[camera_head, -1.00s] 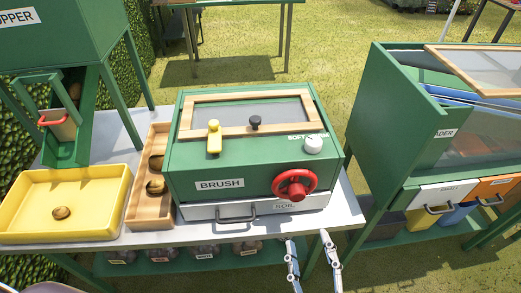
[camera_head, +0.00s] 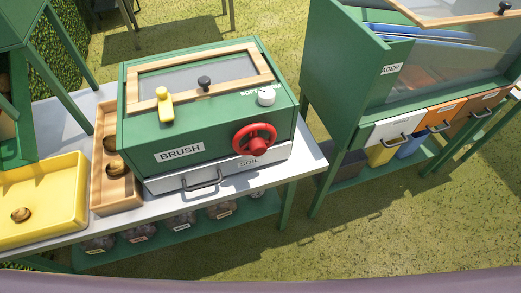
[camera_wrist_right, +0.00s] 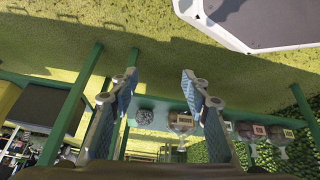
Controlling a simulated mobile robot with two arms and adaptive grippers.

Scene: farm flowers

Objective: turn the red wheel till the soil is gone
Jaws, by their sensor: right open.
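The red wheel (camera_head: 254,139) is on the front right of the green BRUSH box (camera_head: 140,130), above the white SOIL drawer (camera_head: 165,184). The drawer looks shut. The box lid has a wooden frame (camera_head: 255,60) around a grey see-through pane; I cannot make out any soil through it. My right gripper (camera_wrist_right: 160,72) shows only in the right wrist view, open and with nothing between its fingers. It is apart from the wheel, which is not in that view. My left gripper is in neither view now.
A yellow tray (camera_head: 70,180) with one brown round item stands left on the grey table (camera_head: 310,160), beside a wooden trough (camera_head: 100,150). Several labelled containers sit on the green lower shelf (camera_head: 262,207). A green grader (camera_head: 335,70) stands at the right. Grass (camera_head: 370,220) lies open between and in front.

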